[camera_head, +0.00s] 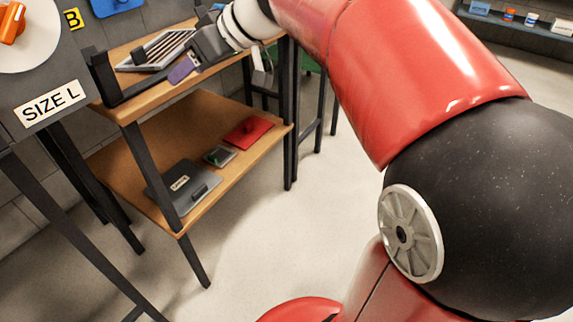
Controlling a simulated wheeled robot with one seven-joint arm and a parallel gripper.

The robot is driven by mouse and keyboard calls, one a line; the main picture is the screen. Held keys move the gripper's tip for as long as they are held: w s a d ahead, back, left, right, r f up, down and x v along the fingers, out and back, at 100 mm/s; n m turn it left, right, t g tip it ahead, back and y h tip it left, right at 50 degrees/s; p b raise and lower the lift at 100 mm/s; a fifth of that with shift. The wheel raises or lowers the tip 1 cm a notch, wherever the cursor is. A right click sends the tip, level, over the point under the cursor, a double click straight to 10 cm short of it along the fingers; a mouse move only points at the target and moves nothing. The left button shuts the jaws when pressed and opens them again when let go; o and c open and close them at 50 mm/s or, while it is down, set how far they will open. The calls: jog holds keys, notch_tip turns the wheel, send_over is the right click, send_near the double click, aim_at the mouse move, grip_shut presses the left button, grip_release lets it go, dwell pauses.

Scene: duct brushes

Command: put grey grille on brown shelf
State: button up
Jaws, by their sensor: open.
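The grey grille (157,51), a slatted plate with a light frame and a dark raised part on it, lies on the upper board of the brown shelf (164,96). My gripper (181,69) is just to its right, near the board's front edge. It is open, with nothing seen between its fingers. A purple patch shows near its tip. The gripper body covers part of the grille's right side, and I cannot tell whether they touch. The lower brown board (225,162) also shows.
On the lower board are a dark grey labelled plate (183,188), a small grey item (219,156) and a red plate (246,132). A grey panel labelled SIZE L (50,104) stands at the left. Black shelf posts (148,175) stand close. The floor (290,230) is clear.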

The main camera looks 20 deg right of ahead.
jog(key=s+d+f+m+h, duration=0.4)
jog(key=s+f, duration=0.4)
jog(key=s, duration=0.3)
jog(key=s+d+f+m+h, duration=0.4)
jog(key=s+f, duration=0.5)
jog(key=s, duration=0.1)
jog(key=shift+s+d+f+g, duration=0.25)
jog(key=shift+s+d+g, duration=0.1)
jog(key=shift+g, duration=0.05)
notch_tip(320, 180, up, 9)
jog(key=p, duration=0.9)
